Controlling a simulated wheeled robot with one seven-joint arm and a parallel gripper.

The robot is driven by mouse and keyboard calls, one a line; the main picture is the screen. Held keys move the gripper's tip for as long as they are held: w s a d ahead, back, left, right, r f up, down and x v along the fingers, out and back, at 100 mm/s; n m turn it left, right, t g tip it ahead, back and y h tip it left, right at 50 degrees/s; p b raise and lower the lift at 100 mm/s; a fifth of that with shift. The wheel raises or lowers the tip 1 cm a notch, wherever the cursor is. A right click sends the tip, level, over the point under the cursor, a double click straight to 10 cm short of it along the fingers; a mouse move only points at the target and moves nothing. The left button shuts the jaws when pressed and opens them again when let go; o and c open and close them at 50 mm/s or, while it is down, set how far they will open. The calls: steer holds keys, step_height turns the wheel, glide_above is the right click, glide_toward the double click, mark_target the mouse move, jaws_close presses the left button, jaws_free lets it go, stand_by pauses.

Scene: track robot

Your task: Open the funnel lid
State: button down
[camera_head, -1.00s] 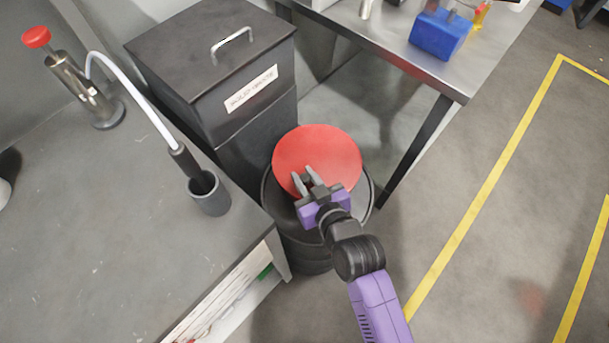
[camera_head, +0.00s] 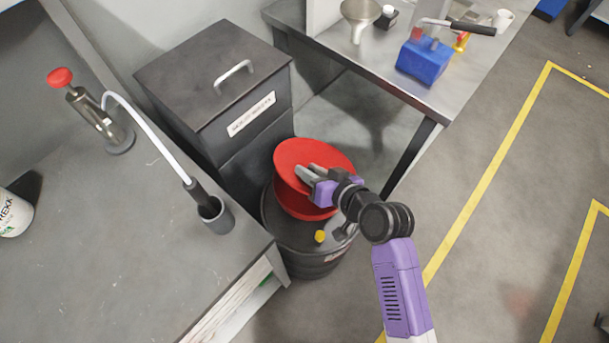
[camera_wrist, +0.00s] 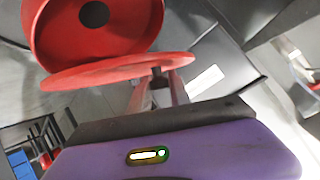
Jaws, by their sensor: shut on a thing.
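The red funnel (camera_head: 296,203) stands on a black drum, and its round red lid (camera_head: 312,151) is raised and tilted above it. In the wrist view the lid (camera_wrist: 112,72) shows nearly edge-on, standing apart from a red bowl of the funnel (camera_wrist: 135,32) with a dark round centre. My gripper (camera_head: 303,173) is shut on the lid near its rim; the fingers (camera_wrist: 158,88) also show at the lid's edge in the wrist view. The gripper hides part of the lid and funnel in the head view.
The black drum (camera_head: 282,240) has a yellow cap (camera_head: 320,236) on top. A dark lidded bin (camera_head: 205,85) stands behind it. A grey bench (camera_head: 110,250) is close on the left, a metal table (camera_head: 340,60) behind right. Open floor lies to the right.

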steer(key=w+d+r+m+g+y+b, duration=0.2)
steer(key=w+d+r+m+g+y, duration=0.3)
steer(key=w+d, duration=0.6)
steer(key=shift+w+d+r+m+g+b, duration=0.35)
steer(key=shift+w+r+m, duration=0.85)
steer(key=shift+w, duration=0.7)
steer(key=shift+a, duration=0.1)
steer(key=c, duration=1.2)
jaws_free()
steer(key=shift+c, duration=0.2)
steer(key=v, duration=0.7)
steer(key=shift+d+b, duration=0.4)
steer(key=shift+d, duration=0.05)
